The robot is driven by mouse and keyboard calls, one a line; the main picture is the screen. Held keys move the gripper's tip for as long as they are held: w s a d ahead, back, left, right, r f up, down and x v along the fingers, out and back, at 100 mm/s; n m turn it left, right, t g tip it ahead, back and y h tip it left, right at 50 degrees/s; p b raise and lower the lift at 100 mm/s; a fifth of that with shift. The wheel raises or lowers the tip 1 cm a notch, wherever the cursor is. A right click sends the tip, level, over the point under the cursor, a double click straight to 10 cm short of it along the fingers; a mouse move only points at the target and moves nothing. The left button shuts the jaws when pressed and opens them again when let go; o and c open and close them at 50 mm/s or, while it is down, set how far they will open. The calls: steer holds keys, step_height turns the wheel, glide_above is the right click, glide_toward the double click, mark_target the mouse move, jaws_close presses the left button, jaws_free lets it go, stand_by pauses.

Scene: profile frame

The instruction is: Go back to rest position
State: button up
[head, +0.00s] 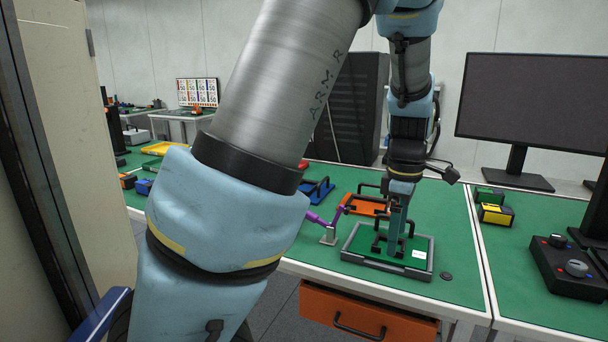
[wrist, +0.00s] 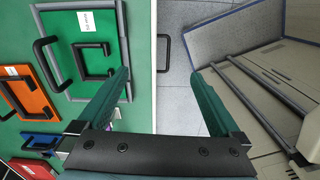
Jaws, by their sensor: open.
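My gripper (head: 393,246) hangs from my arm above the workbench in the head view, in line with a grey profile frame (head: 357,259) with black handles and a white label. In the wrist view, its two green fingers are spread apart with nothing between them, and my gripper (wrist: 165,75) is over the bench's front edge. The grey frame (wrist: 68,52) lies on the green top to the left of the fingers there, apart from them. My blue-and-grey arm hides much of the middle of the head view.
An orange tray (head: 362,205) and a blue tray (head: 318,191) lie behind the frame. A purple-handled clamp (head: 328,235) stands left of it. An orange drawer (head: 350,314) is below. A monitor (head: 533,98) and a black control box (head: 572,268) are right. Tiled floor (wrist: 186,88) shows beside the bench.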

steer(key=s+a+f+m, duration=0.1)
steer(key=a+m, duration=0.5)
steer(key=a, duration=0.7)
steer(key=s+a+f+m+t, duration=0.1)
steer(key=s+a+m, duration=0.1)
steer(key=a+m, duration=0.5)
steer(key=a, duration=0.5)
steer(key=shift+s+a+t, duration=0.3)
steer(key=shift+a, duration=0.1)
